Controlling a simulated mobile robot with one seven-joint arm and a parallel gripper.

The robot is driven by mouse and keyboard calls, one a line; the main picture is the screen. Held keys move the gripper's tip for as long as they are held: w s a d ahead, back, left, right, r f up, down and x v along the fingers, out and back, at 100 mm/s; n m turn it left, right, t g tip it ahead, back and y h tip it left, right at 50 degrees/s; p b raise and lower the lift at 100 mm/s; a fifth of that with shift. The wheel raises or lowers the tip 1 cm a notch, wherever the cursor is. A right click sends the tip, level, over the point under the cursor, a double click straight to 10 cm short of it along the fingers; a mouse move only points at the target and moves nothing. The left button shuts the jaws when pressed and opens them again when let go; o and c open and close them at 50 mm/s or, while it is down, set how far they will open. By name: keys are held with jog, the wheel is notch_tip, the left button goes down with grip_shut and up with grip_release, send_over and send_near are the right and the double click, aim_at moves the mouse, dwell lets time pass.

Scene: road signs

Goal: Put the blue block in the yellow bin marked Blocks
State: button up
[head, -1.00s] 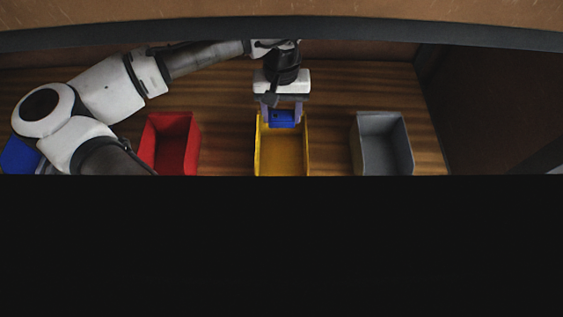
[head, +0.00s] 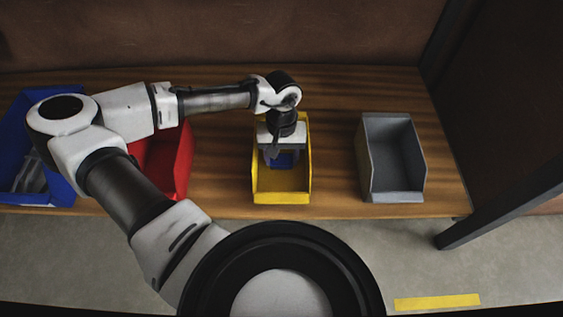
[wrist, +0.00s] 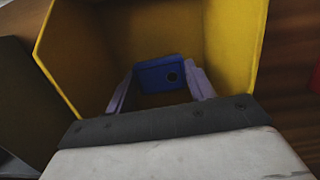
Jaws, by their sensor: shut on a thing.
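The blue block (head: 281,160) is held between the fingers of my gripper (head: 280,158), which is shut on it. The yellow bin (head: 282,199) stands in the middle of the row on the wooden table. The gripper and block are over or within its opening; whether the block touches the floor I cannot tell. Yellow walls (wrist: 235,40) surround the block in the wrist view. No marking on the bin is readable.
A red bin (head: 182,165) stands left of the yellow one, partly behind my arm. A grey bin (head: 393,196) stands to the right. A blue bin (head: 50,190) with pale things inside is at far left. Bare wooden table (head: 335,150) lies between yellow and grey bins.

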jog(key=shift+f, duration=1.15)
jog(key=shift+f, duration=0.15)
jog(key=o, duration=1.1)
jog(key=shift+c, duration=0.2)
notch_tip(320, 180, up, 12)
jog(key=w+p, duration=0.1)
jog(key=p, duration=0.3)
jog(key=shift+w+p, duration=0.25)
jog(key=shift+p, duration=0.1)
